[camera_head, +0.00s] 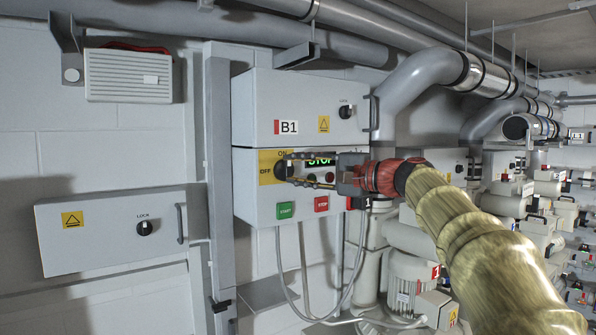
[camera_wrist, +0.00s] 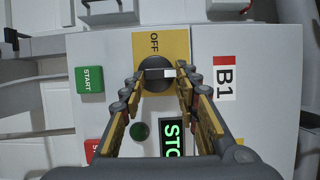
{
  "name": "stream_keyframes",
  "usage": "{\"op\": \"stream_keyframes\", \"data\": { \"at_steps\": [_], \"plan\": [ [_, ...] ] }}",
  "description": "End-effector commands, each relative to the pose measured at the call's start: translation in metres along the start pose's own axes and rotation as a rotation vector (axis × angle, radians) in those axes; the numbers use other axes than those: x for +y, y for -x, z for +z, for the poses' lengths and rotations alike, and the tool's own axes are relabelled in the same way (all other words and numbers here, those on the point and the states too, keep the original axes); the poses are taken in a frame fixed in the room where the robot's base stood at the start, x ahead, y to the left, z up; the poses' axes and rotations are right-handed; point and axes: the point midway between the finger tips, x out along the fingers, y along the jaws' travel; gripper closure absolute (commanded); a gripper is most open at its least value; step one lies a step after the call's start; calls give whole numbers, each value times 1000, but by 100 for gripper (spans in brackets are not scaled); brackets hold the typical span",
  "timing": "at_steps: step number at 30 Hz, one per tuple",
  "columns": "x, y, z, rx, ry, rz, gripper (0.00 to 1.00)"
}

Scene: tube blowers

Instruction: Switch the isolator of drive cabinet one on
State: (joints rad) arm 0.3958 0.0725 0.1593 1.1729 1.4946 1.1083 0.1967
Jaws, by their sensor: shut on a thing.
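The drive cabinet marked B1 (camera_head: 248,198) is grey, and its lower door carries a yellow isolator plate (camera_head: 266,160) with ON at the top and OFF at the left. The dark round isolator knob (camera_wrist: 156,66) sits on the plate. In the wrist view its grip bar lies across the picture, its white end to the right, away from the OFF label and on the B1 side. My gripper (camera_head: 289,170) reaches in from the right and is shut on the knob, one finger on each side. In the wrist view the right finger hides where ON is printed.
A green START button (camera_head: 285,211) and a red STOP button (camera_head: 321,204) sit below. A display (camera_wrist: 173,137) shows green letters, partly hidden. An upper door has a LOCK knob (camera_head: 346,112). A grey post (camera_head: 218,185) stands left; motors and pipes crowd the right.

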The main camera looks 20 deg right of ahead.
Motion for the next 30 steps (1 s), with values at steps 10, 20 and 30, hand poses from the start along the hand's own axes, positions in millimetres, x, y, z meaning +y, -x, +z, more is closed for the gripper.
{"op": "stream_keyframes", "data": {
  "at_steps": [10, 20, 30],
  "plan": [
    [1, 0, 0, 0, -1, 1, 54],
    [0, 0, 0, 0, 0, 1, 50],
    [0, 39, -2, 5, 1, 1, 50]
  ]
}}
